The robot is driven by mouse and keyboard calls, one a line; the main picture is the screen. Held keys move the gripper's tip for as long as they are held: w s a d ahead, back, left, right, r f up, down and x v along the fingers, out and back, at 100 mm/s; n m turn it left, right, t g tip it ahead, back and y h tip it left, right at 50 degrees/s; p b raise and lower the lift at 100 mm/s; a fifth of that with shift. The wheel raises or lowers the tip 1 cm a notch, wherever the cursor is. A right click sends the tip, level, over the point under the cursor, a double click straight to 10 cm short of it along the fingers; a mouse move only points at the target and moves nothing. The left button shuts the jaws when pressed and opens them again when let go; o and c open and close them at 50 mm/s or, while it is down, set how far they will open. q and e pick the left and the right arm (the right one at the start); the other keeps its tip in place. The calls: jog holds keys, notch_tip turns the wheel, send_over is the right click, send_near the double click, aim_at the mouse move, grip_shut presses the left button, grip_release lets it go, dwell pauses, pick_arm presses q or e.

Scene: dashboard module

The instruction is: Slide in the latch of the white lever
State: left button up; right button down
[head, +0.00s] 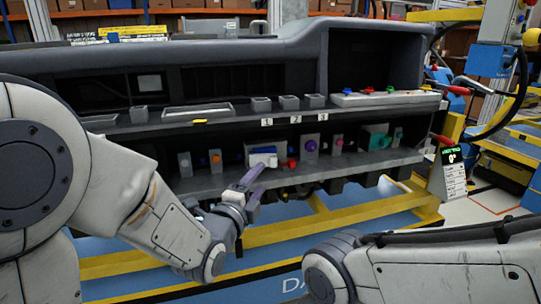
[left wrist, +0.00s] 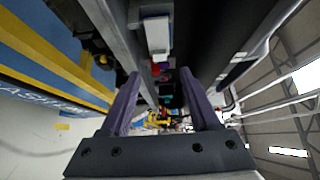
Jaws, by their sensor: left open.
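The white lever (head: 264,160) sits on the front of a blue and grey connector block (head: 252,148) on the lower shelf of the dashboard module. In the left wrist view the white lever (left wrist: 157,36) is beyond the fingertips, near the top middle. My left gripper (head: 257,181) has purple fingers and is open and empty, just in front of and below the lever, apparently not touching it. Its two fingers also show in the left wrist view (left wrist: 160,72). The latch itself is too small to make out. My right arm shows at the lower right, but its gripper is out of view.
On the same shelf stand an orange-knobbed block (head: 215,160), a purple-knobbed block (head: 310,147), a red knob (head: 292,163) and a teal connector (head: 378,140). The upper ledge (head: 230,117) overhangs them. A yellow frame (head: 320,222) runs below.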

aim_at(273, 164)
pick_arm(q)
jog(key=x, duration=0.8)
jog(key=shift+w+d+f, duration=0.1)
jog(key=shift+c, duration=0.3)
grip_shut()
